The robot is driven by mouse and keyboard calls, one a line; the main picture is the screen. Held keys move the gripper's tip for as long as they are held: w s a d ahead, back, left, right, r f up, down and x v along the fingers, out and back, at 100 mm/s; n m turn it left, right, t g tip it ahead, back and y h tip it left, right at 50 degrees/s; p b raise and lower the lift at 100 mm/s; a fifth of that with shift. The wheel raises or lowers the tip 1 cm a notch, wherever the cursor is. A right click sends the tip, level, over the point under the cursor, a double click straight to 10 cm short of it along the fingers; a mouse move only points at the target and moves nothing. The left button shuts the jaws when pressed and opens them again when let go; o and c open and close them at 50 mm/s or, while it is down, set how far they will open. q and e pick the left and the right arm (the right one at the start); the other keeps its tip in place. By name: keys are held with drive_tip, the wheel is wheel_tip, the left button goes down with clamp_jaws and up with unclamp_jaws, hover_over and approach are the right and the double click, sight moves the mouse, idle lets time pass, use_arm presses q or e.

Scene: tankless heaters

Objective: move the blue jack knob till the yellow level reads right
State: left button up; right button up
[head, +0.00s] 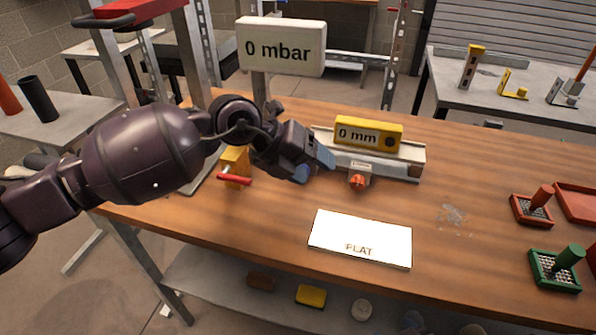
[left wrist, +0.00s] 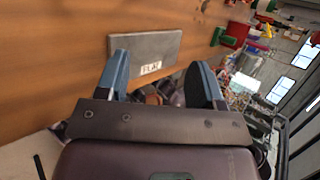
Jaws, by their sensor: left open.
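The yellow level (head: 368,133) lies on a pale metal rail (head: 408,155) at the back of the bench and its display reads 0 mm. A small orange-red knob (head: 357,181) sits on a block at the rail's front. My left gripper (head: 314,165) is at the rail's left end, above the bench; its blue-tipped fingers stand apart with nothing held between them in the left wrist view (left wrist: 163,78). A blue patch shows under the gripper in the head view; I cannot tell whether it is the jack knob or a finger. My right gripper is not in view.
A sign (head: 282,46) reads 0 mbar. A yellow block with a red handle (head: 234,180) stands left of my gripper. Red (head: 532,209) and green (head: 555,270) stamp-like tools stand at the right.

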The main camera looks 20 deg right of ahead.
use_arm(q)
drive_tip(key=w+a+t+y, duration=0.3)
drive_tip(key=w+t+y, duration=0.1)
drive_tip(key=w, duration=0.3)
drive_tip(key=b, duration=0.3)
hover_over(297, 185)
drive_tip(key=shift+y, duration=0.3)
wheel_tip(297, 185, down, 8)
drive_tip(key=shift+w+f, duration=0.1)
drive_tip(key=shift+w+d+f+b, duration=0.1)
drive_tip(key=shift+d+f+b, duration=0.15)
drive_tip(key=shift+f+b, duration=0.15)
drive_tip(key=shift+d+f, duration=0.1)
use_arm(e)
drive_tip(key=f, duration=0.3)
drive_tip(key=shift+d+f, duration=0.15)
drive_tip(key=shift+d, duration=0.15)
